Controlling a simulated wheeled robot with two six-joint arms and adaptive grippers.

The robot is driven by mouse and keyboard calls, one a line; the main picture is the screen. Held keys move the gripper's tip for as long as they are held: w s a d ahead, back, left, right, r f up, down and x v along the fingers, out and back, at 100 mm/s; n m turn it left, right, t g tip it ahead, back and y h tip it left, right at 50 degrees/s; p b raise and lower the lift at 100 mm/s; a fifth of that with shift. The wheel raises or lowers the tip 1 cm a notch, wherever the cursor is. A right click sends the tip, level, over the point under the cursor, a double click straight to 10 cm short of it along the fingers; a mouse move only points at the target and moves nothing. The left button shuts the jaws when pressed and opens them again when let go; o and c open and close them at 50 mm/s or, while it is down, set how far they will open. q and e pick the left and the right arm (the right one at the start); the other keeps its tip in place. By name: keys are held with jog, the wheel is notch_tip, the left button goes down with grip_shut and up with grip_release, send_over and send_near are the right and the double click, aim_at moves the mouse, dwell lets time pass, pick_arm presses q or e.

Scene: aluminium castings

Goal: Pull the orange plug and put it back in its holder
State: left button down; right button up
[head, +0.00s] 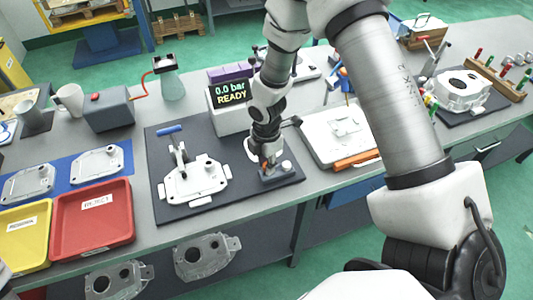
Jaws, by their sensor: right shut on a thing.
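My right gripper (262,153) points down over the right part of the dark mat (226,202). It is shut on the orange plug (265,164), of which only a small orange bit shows between the fingers. The plug is right at the small grey holder block (277,175), which has a pale round knob on it. I cannot tell whether the plug sits in the holder or just above it. A light metal casting (195,182) with a clamp lies on the mat to the left of the gripper. My left gripper is not in view.
A display box reading "0.0 bar READY" (232,95) stands behind the mat. A red tray (92,216) and a yellow tray (25,238) are at the left. A white plate fixture (337,135) with an orange bar lies right of the mat. A blue-handled tool (169,129) lies at the mat's back.

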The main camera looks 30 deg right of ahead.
jog(key=shift+f+b, duration=0.8)
jog(key=shift+f, duration=0.5)
jog(key=o, duration=0.8)
jog(key=shift+r, duration=0.15)
notch_tip(320, 180, up, 12)
dwell(0.3)
